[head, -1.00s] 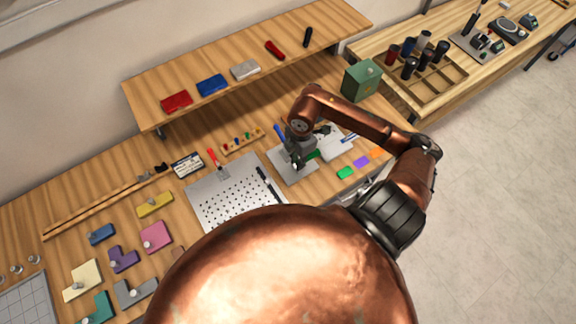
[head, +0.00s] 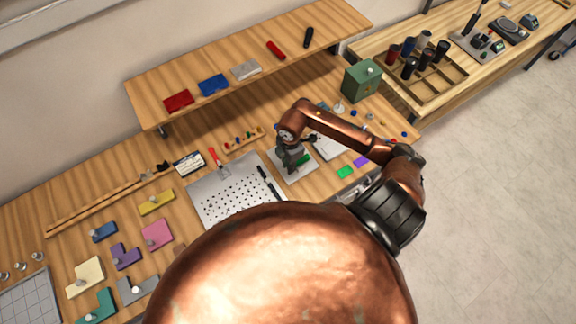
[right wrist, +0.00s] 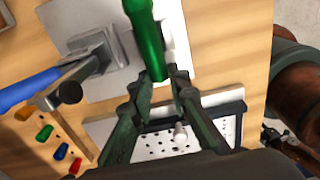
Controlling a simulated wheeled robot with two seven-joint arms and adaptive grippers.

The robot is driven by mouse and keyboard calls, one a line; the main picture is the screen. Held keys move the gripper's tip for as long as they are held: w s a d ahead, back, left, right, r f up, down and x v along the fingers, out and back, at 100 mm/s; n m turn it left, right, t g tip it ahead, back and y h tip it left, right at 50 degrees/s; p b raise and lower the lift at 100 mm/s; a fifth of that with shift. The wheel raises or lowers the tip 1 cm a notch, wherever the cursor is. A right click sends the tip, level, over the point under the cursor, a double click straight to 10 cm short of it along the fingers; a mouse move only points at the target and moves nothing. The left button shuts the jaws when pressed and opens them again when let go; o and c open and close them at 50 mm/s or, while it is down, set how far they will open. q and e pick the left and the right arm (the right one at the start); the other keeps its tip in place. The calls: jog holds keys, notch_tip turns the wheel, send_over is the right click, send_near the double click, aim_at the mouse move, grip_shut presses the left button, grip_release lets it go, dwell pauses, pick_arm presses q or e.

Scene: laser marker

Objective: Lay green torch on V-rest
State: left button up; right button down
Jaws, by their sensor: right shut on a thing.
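The green torch (right wrist: 147,38) is held by its near end between the fingers of my right gripper (right wrist: 160,84). In the head view only a short piece of the torch (head: 304,159) shows beside the gripper (head: 296,165). The torch is over a light grey plate (right wrist: 75,18). A pale block (right wrist: 174,48) shows partly behind the torch; it may be the V-rest, but its notch is hidden. I cannot tell whether torch and block touch. My left gripper is not in view.
A grey clamp-like fixture (right wrist: 92,55) with a blue handle (right wrist: 28,90) stands beside the torch. A perforated plate (head: 232,188) lies left of the gripper in the head view. A green box (head: 362,82) stands behind, and a raised shelf (head: 240,75) spans the back.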

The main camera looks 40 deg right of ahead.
jog(key=shift+f, duration=0.2)
jog(key=c, duration=1.8)
grip_release()
jog(key=shift+r, duration=0.1)
jog(key=shift+r, duration=0.15)
jog(key=r, duration=0.4)
jog(key=r+b, duration=0.1)
jog(key=r, duration=0.7)
jog(key=shift+d, duration=0.25)
